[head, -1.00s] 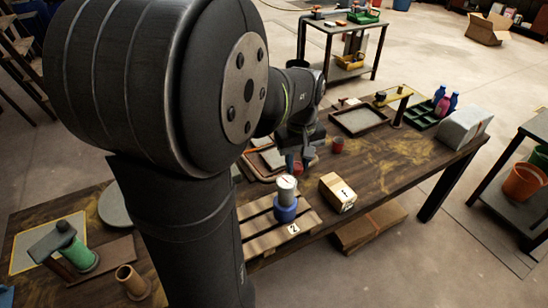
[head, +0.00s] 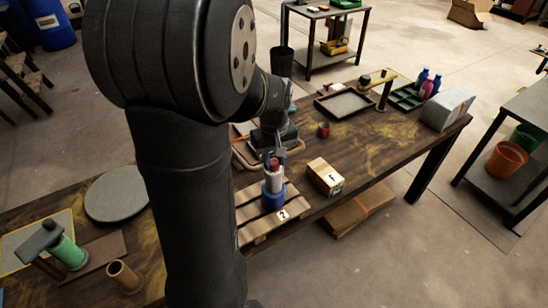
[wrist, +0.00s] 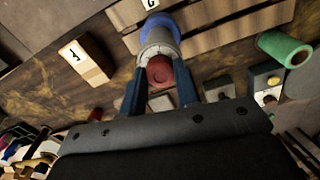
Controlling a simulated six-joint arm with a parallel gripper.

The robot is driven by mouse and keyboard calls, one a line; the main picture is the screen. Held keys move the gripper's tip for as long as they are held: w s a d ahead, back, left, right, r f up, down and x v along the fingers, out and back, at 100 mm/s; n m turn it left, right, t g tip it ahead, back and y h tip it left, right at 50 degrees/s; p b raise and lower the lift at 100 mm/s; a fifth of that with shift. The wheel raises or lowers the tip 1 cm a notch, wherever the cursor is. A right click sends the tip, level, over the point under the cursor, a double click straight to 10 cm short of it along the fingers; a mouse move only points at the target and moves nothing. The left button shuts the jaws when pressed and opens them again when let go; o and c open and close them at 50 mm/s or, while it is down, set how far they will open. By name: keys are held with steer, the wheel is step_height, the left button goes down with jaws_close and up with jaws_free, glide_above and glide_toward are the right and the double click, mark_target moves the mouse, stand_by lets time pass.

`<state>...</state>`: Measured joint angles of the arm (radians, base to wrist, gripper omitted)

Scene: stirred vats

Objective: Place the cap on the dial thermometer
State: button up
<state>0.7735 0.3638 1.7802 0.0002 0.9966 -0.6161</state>
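The dial thermometer (head: 273,185) is a pale grey cylinder in a blue collar, standing upright on a wooden pallet labelled 2. It also shows in the wrist view (wrist: 158,42). A red cap (wrist: 160,72) sits between the blue fingers of my gripper (wrist: 160,78), which are shut on its sides. In the head view the red cap (head: 274,163) is at the top end of the thermometer, in line with it. I cannot tell whether it rests on the thermometer or is just above. The dial face is hidden.
A cardboard box (head: 325,177) stands right of the pallet (head: 252,222). A red cup (head: 323,130) and a tray (head: 346,104) are farther back. A green roll (head: 70,252), a brown tube (head: 124,277) and a grey disc (head: 116,196) lie left.

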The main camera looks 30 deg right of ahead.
steer(key=o, duration=0.4)
steer(key=shift+o, duration=0.2)
steer(key=shift+r, duration=0.1)
step_height(320, 180, up, 12)
stand_by(0.4)
glide_toward(274, 163)
steer(key=shift+f, duration=2.7)
steer(key=shift+f, duration=0.1)
